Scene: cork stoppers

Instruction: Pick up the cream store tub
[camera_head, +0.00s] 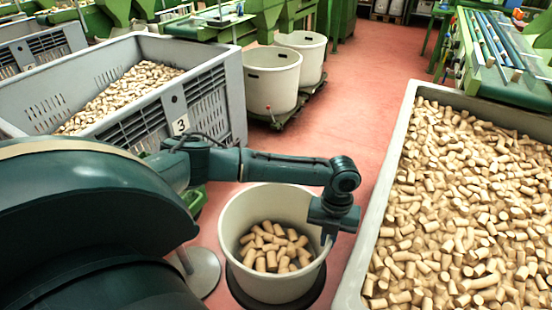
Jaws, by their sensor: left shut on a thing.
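The cream store tub (236,222) stands upright at the lower middle, partly filled with cork stoppers (275,247). My left arm reaches in from the left across the tub's far side. My left gripper (326,237) points down at the tub's right rim and is shut on it. The fingertips are small and partly hidden against the rim. A dark round base (237,290) shows under the tub; I cannot tell whether the tub touches it. My right gripper is not in view.
A large pale bin (372,225) full of corks stands close on the right. A grey crate (215,100) with corks stands at the left. Two cream tubs (272,85) (312,60) stand behind on a dark dolly. Red floor (355,110) lies clear between.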

